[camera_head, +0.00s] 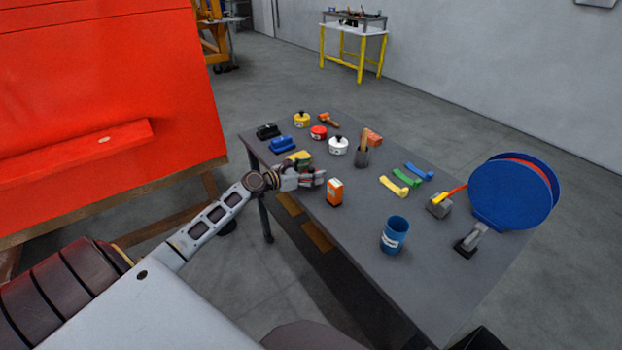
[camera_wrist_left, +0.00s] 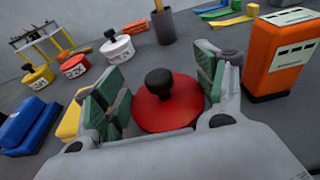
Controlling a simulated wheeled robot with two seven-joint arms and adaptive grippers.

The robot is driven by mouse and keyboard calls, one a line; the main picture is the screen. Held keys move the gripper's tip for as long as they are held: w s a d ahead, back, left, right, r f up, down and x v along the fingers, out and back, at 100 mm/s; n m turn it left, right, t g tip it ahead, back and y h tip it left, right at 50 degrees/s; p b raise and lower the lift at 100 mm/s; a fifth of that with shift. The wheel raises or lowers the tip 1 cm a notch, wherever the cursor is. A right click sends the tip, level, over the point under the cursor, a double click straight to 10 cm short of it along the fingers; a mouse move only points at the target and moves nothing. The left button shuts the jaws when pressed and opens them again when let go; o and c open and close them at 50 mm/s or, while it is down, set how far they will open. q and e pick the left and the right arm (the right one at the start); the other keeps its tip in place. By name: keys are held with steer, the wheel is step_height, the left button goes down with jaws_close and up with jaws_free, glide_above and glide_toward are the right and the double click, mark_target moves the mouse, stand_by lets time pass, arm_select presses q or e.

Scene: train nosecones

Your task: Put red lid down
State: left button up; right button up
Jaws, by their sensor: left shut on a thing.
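The red lid (camera_wrist_left: 170,108), a round disc with a black knob, sits between the two green-padded fingers of my left gripper (camera_wrist_left: 160,90) in the left wrist view. My left gripper (camera_head: 311,178) is shut on it at the near left side of the grey table (camera_head: 345,235). In the head view the lid is mostly hidden by the fingers. I cannot tell whether it touches the table. A red pot (camera_head: 318,132) stands farther back; it also shows in the left wrist view (camera_wrist_left: 74,67). My right gripper is not in view.
An orange box (camera_head: 335,191) stands close to the right of my left gripper. A yellow block (camera_head: 299,157) and a blue one (camera_head: 282,144) lie behind it. White (camera_head: 338,145) and yellow (camera_head: 301,119) pots stand farther back. A blue cup (camera_head: 394,235) stands near the front.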

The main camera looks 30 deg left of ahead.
arm_select(q)
step_height(320, 180, down, 3)
steer(key=shift+r+b, duration=0.1)
steer(key=shift+b, duration=0.25)
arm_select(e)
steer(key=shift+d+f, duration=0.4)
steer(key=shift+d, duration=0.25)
arm_select(q)
steer(key=shift+f, duration=0.25)
steer(key=o, duration=0.9)
steer(key=shift+o, duration=0.5)
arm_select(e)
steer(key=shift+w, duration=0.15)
arm_select(q)
steer(key=shift+r, duration=0.2)
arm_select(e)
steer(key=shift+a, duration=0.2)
